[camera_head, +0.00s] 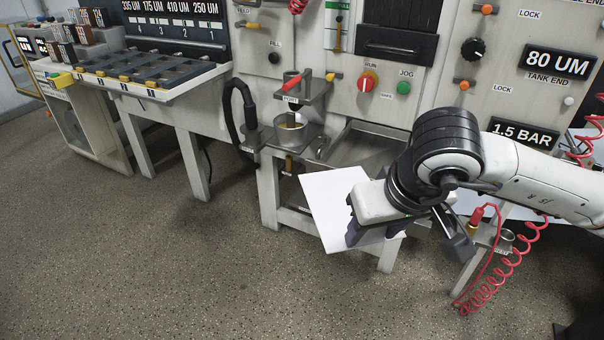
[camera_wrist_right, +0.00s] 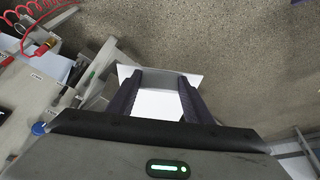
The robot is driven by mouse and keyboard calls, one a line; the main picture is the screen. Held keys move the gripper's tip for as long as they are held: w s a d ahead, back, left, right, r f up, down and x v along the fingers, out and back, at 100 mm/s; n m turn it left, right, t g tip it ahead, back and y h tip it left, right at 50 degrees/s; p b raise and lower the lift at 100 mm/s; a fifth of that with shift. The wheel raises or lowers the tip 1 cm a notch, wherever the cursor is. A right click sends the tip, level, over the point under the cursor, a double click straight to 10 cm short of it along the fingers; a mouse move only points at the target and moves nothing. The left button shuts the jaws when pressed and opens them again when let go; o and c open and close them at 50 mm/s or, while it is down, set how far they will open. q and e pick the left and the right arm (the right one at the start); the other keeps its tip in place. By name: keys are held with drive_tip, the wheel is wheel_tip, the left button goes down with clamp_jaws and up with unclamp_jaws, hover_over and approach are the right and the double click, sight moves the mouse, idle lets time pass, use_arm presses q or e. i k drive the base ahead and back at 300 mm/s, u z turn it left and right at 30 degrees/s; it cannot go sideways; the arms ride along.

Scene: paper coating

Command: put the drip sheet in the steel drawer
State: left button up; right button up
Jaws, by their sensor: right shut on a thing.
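A white sheet (camera_head: 325,200), which I take for the drip sheet, hangs tilted in front of the machine, above the floor. My right gripper (camera_head: 370,231) is shut on it, and the arm hides part of it. In the right wrist view the sheet (camera_wrist_right: 158,104) lies between the two dark fingers of the right gripper (camera_wrist_right: 160,82). A grey metal tray-like part (camera_head: 368,147) is set in the machine front behind the sheet; I cannot tell whether it is the steel drawer or how far open it is. My left gripper is not in view.
A metal cup (camera_head: 290,132) stands on a bracket left of the sheet, near a black hose (camera_head: 240,112). A coiled red hose (camera_head: 490,285) hangs at the right by a small stand. A slotted rack (camera_head: 150,72) is at the left. The floor (camera_head: 170,270) in front is clear.

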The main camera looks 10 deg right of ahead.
sight(367, 157)
drive_tip(key=u, duration=0.5)
drive_tip(key=k, duration=0.7)
drive_tip(key=u, duration=0.85)
drive_tip(key=i, duration=1.6)
drive_tip(key=z, duration=1.3)
drive_tip(key=i, duration=0.8)
drive_tip(key=z, duration=0.9)
